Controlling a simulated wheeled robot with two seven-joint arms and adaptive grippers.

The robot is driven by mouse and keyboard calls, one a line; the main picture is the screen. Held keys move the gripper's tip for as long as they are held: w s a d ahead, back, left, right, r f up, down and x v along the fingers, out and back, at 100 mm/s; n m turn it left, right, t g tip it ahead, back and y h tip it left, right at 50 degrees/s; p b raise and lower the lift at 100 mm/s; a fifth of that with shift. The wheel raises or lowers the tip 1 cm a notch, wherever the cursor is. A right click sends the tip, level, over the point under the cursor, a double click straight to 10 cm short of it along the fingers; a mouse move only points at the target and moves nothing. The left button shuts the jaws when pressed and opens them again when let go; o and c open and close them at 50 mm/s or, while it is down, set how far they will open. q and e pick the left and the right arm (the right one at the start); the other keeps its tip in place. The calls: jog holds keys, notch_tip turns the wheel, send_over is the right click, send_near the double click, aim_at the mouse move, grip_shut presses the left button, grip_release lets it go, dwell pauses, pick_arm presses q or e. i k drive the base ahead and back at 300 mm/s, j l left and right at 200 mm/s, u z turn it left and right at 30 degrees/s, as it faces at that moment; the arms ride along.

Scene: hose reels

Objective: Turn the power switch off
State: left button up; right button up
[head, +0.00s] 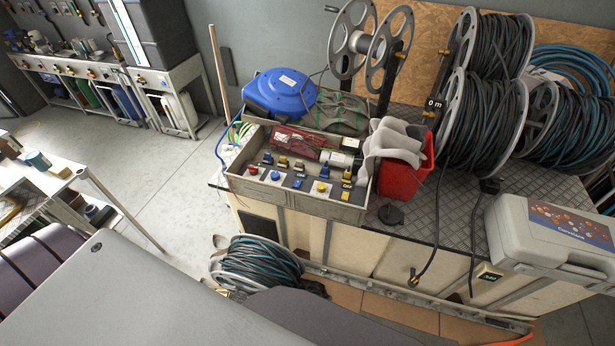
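Neither of my grippers is in view, and nothing touches the panel.
A blue hose reel (281,92) sits behind the box. A red bin (402,180) holding pale cloth stands to its right. Large cable reels (490,120) and a grey case (550,235) are further right. A coiled cable reel (257,265) lies below. Open floor (165,170) lies left.

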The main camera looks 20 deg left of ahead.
aim_at(252, 170)
jog(key=u, duration=1.35)
